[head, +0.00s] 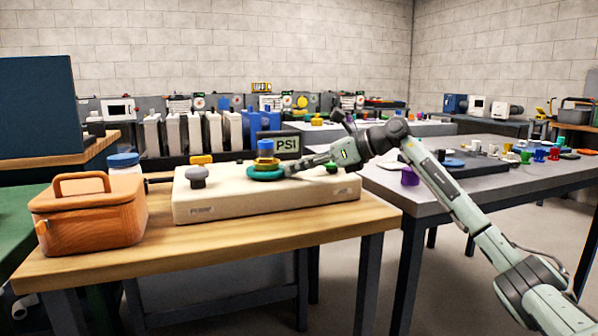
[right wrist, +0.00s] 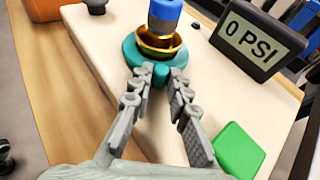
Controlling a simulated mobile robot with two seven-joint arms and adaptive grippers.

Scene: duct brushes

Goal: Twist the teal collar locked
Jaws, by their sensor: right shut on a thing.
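The teal collar (head: 262,174) sits low around a fitting on top of the cream box (head: 270,205). A brass cup and a blue cylinder (head: 266,145) stand upright in its middle. In the right wrist view the collar (right wrist: 132,50) shows as a teal ring with a tab (right wrist: 158,74) toward me. My right gripper (right wrist: 158,82) has its fingertips on either side of this tab, shut on it. In the head view the right gripper (head: 306,165) reaches the collar from the right. My left gripper is in neither view.
A display reading 0 PSI (right wrist: 252,38) stands behind the collar. A green block (right wrist: 238,150) lies close to my right fingers. A grey knob (head: 197,177) is on the box's left. An orange case (head: 88,215) stands left of the box on the wooden table (head: 200,262).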

